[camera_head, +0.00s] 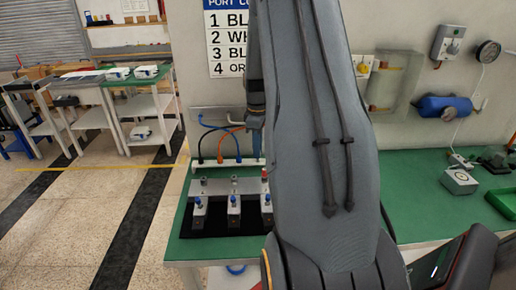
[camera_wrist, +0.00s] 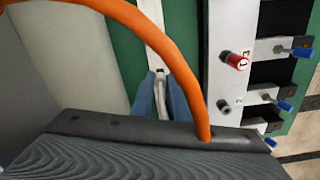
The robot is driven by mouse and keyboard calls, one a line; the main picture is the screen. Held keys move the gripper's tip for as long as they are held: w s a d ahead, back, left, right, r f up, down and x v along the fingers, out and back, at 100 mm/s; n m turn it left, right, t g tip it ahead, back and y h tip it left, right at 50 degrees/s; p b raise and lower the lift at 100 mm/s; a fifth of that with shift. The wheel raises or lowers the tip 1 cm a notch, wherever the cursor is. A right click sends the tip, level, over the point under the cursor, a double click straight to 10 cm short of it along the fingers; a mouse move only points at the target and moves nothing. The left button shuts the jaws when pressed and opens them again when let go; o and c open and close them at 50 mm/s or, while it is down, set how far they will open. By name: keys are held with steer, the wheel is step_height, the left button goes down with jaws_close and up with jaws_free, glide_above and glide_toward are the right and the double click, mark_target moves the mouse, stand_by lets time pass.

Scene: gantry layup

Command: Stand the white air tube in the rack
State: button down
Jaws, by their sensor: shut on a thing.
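My gripper (camera_wrist: 162,92) shows in the wrist view as two blue fingers shut on a thin whitish piece, which looks like the white air tube (camera_wrist: 160,98). Most of the tube is hidden. A white rail, which looks like the rack (camera_wrist: 151,28), lies just beyond the fingertips; I cannot tell whether the tube touches it. In the head view the rack (camera_head: 212,163) runs along the back of the green bench. Black, blue and orange tubes (camera_head: 222,131) stand at it. My arm hides the rack's right part.
An orange tube (camera_wrist: 188,75) arches close across the wrist view. A metal valve block (camera_wrist: 227,75) with a red fitting (camera_wrist: 237,61) and blue-tipped valves is right of the fingers. A port chart (camera_head: 228,40) hangs on the wall. The green bench (camera_head: 425,195) has free room right of my arm.

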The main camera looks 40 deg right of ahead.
steer(key=shift+f+b, duration=0.4)
steer(key=shift+f, duration=0.7)
steer(key=c, duration=1.6)
jaws_free()
steer(key=shift+c, duration=0.2)
steer(key=shift+r+b, duration=1.05)
steer(key=shift+r, duration=2.85)
steer(key=s+a+m, duration=0.2)
steer(key=a, duration=0.8)
steer(key=s+a+m, duration=0.1)
steer(key=s+a, duration=0.1)
steer(key=a, duration=0.7)
steer(key=s+a+f+m+t, duration=0.1)
steer(key=s+a+m, duration=0.3)
steer(key=s+a, duration=0.6)
steer(key=a+f, duration=0.1)
steer(key=a, duration=0.2)
steer(key=shift+s+a+f, duration=0.25)
steer(key=shift+s+f, duration=0.05)
steer(key=shift+s, duration=0.1)
